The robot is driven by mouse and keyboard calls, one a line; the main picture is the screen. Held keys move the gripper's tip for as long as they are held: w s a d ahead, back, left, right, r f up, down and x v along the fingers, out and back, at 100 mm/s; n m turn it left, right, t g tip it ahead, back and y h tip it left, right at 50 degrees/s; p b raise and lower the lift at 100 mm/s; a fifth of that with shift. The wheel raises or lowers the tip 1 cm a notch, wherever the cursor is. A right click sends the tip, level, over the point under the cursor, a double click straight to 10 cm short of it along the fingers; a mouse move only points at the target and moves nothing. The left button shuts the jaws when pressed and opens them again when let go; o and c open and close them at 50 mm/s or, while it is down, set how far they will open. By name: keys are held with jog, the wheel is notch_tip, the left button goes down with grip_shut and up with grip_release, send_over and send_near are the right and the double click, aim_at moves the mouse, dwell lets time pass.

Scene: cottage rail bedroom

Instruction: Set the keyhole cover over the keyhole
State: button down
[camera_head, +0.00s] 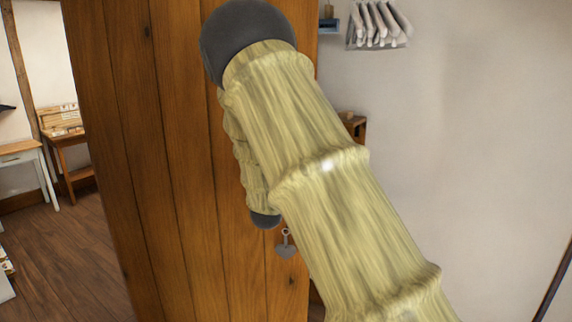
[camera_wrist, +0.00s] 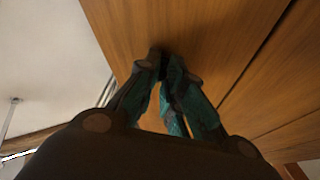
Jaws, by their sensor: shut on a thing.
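My gripper (camera_wrist: 163,66) is in the wrist view, its two teal and dark fingers drawn together at the tips, close against the wooden door (camera_wrist: 215,35). It is shut on a small dark thing at the door face, most likely the keyhole cover (camera_wrist: 155,51); its outline is too dim to make out. In the head view my arm hides the gripper and that part of the door (camera_head: 175,150). A small dark grey heart-shaped piece (camera_head: 286,251) hangs below a ring on the door, just left of my arm; I cannot tell what it belongs to. I cannot see the keyhole.
The door's right edge is partly behind my arm. On the wall at right is a rack with white hangers (camera_head: 378,24), and a small wooden shelf (camera_head: 354,124) shows beside my arm. A desk (camera_head: 66,138) and white table (camera_head: 22,150) stand far left, with open floor (camera_head: 70,250) before them.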

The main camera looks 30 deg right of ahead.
jog(key=shift+s+d+f+n+t+y+b, duration=0.15)
jog(key=shift+n+t+y+b, duration=0.15)
jog(key=shift+n, duration=0.5)
jog(key=shift+s+d+r+n+t+y+b, duration=0.2)
jog(key=shift+n+t, duration=0.25)
jog(key=shift+n, duration=0.35)
jog(key=shift+d+f+n+t+y+b, duration=0.15)
jog(key=shift+n+t+y, duration=0.2)
jog(key=shift+n, duration=0.75)
jog(key=c, duration=1.5)
grip_release()
jog(key=shift+o, duration=0.2)
jog(key=shift+s+a, duration=0.1)
jog(key=v, duration=1.1)
jog(key=shift+s+a+f, duration=0.2)
jog(key=shift+s+f, duration=0.05)
jog(key=shift+s, duration=0.05)
